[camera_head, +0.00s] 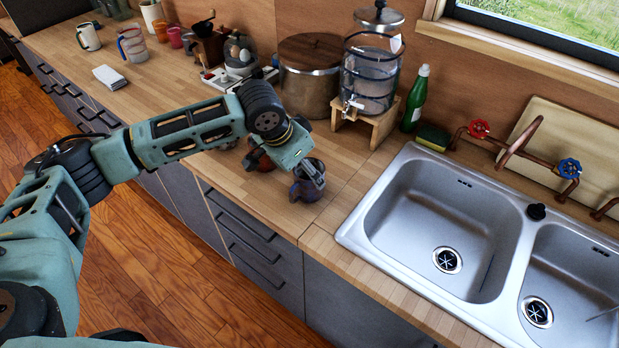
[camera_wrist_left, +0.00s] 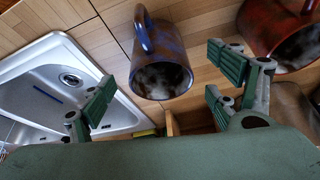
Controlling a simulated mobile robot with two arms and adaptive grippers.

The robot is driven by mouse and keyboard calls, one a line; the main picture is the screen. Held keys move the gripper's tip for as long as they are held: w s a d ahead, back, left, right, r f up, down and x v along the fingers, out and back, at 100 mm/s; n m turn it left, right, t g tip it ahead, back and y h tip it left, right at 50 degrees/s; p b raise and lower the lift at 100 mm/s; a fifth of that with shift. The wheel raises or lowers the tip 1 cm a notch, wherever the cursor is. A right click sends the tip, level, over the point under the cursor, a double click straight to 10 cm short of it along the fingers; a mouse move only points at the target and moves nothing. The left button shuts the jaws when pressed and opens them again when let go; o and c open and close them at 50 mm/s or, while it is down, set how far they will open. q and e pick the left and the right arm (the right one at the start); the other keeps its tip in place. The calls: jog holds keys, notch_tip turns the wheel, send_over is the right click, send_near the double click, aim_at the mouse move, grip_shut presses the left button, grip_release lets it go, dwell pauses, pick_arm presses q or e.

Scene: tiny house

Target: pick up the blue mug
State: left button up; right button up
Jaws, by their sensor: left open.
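The blue mug (camera_head: 308,188) stands on the wooden counter, left of the sink, partly hidden by my left gripper (camera_head: 304,168). In the left wrist view the blue mug (camera_wrist_left: 160,70) shows its dark open rim, with its handle toward the top of the picture. My left gripper (camera_wrist_left: 164,84) is open, with one green-padded finger on each side of the mug and the mug seen between them. I cannot tell whether a finger touches it. My right gripper is not in view.
A red mug (camera_wrist_left: 272,30) stands close beside the blue one; it also shows behind my wrist (camera_head: 262,161). The sink (camera_head: 400,205) lies to the right. Behind are a water dispenser (camera_head: 370,75), a large pot (camera_head: 309,80) and a green bottle (camera_head: 415,100).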

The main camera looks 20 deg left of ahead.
aim_at(308, 178)
pick_arm(q)
jog(key=x, duration=0.1)
jog(key=p+x, duration=0.1)
jog(key=x, duration=0.1)
jog(key=shift+s+f, duration=0.1)
jog(key=shift+f, duration=0.25)
jog(key=shift+p+x, duration=0.3)
jog(key=shift+x, duration=0.55)
jog(key=shift+c, duration=1.3)
jog(key=c, duration=0.7)
jog(key=shift+r, duration=0.1)
jog(key=c, duration=0.6)
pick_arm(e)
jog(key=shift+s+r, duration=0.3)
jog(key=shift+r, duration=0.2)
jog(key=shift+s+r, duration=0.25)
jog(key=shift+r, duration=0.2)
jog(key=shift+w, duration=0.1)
